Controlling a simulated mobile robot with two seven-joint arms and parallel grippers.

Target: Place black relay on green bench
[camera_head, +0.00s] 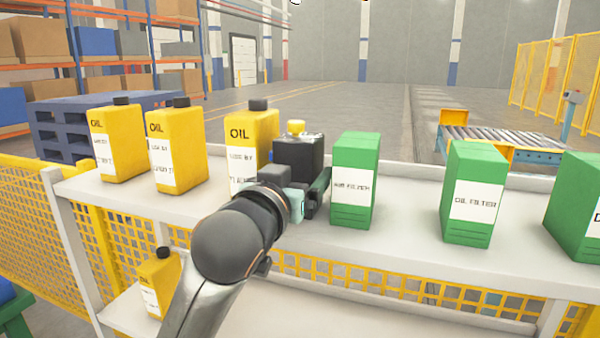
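The black relay (299,152), a black box with a yellow knob on top, is at the middle of the white shelf, between a yellow oil can and a green oil filter box. My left gripper (318,185) is right at its near side, with one dark finger visible by the relay's lower right. The wrist hides the relay's lower part and the other finger, so I cannot tell whether the fingers are closed on it or whether it rests on the shelf. A green edge (16,312) at the lower left may be part of the green bench. My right gripper is not in view.
Several yellow oil cans (178,148) stand left on the white shelf (400,215), and green oil filter boxes (355,180) stand right. A smaller oil can (158,283) is on the lower shelf. Yellow mesh (40,215) borders the left. A roller conveyor (510,142) lies behind.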

